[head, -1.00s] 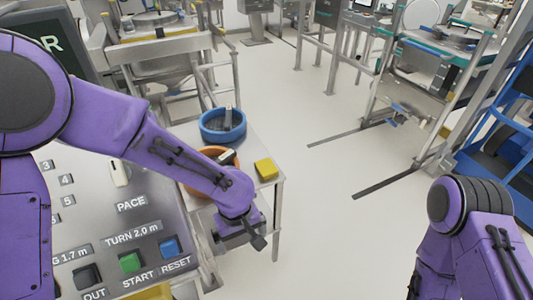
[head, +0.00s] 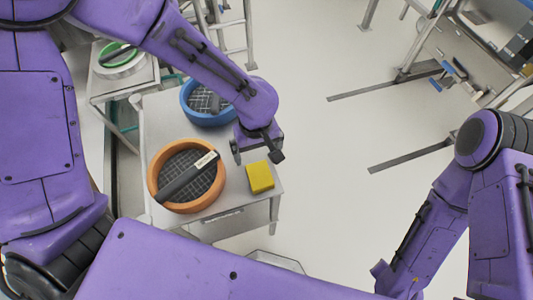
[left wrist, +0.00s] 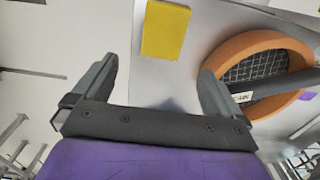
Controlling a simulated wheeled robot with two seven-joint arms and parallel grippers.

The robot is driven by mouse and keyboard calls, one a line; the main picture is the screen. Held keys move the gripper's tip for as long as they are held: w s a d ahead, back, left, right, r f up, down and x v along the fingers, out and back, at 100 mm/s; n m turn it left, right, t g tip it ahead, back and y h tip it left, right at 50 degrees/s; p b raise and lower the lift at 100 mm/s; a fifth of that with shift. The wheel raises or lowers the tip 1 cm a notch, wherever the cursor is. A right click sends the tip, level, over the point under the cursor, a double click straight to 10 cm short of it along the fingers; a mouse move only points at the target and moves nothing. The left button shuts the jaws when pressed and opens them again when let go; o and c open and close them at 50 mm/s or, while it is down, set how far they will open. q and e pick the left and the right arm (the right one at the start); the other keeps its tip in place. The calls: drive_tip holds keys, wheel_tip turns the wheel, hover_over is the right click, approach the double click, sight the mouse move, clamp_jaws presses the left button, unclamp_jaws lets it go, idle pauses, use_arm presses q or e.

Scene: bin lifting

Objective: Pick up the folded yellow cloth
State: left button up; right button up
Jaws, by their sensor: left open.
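The folded yellow cloth (head: 260,177) lies flat on a small light-grey table (head: 228,215), near its right edge, beside an orange round bin. In the left wrist view the cloth (left wrist: 165,29) is ahead of the jaws, apart from them and between their lines. My left gripper (head: 257,150) is above the table, just behind the cloth in the head view. Its two fingers (left wrist: 157,85) are spread with nothing between them. My right arm is at the right of the head view, but its gripper cannot be made out.
The orange bin (head: 154,172) has a mesh bottom and a dark-handled tool (head: 185,180) lying across it. A blue bin (head: 187,110) stands behind it. A green-rimmed container (head: 120,69) is on another stand at the back left. The floor right of the table is clear.

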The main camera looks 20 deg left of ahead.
sight(260, 173)
use_arm(q)
drive_tip(key=f, duration=0.1)
drive_tip(key=s+f, duration=0.1)
drive_tip(key=f, duration=0.1)
drive_tip(key=shift+s, duration=0.15)
drive_tip(key=shift+s+f, duration=0.65)
drive_tip(key=shift+s, duration=0.25)
drive_tip(key=f, duration=0.1)
drive_tip(key=w+f, duration=0.1)
drive_tip(key=f, duration=0.1)
drive_tip(key=w+f, duration=0.1)
drive_tip(key=f, duration=0.1)
drive_tip(key=shift+d+f+p, duration=0.25)
drive_tip(key=shift+d+p, duration=0.1)
drive_tip(key=shift+s+r, duration=0.2)
drive_tip(key=shift+s, duration=0.3)
drive_tip(key=c, duration=1.1)
use_arm(e)
drive_tip(key=shift+s+r, duration=0.25)
drive_tip(key=shift+s, duration=0.25)
drive_tip(key=shift+s+r, duration=0.2)
drive_tip(key=shift+s, duration=0.25)
